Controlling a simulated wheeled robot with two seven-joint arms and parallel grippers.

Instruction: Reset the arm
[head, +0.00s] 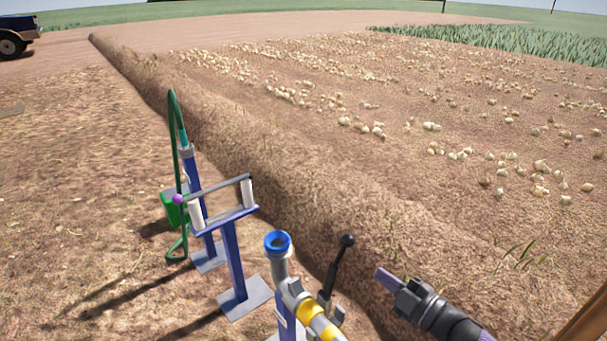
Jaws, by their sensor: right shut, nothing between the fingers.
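My right gripper (384,277) comes in from the lower right. Its fingers are shut and empty, and it is held over the slope of the soil bank. To its left stands a black lever (335,266) with a round knob, upright with a slight tilt; a gap shows between the knob and the gripper. Left of the lever is a grey pipe (281,268) with a blue ring at its mouth and a yellow band lower down. My left gripper is not in view.
A blue stand (232,255) with white rollers, a dark bar and a purple ball is further left. Behind it is a green box (173,207) with a green hose (175,130). A soil bank (280,165) separates them from a field of onions (450,154). A vehicle (17,36) is far left.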

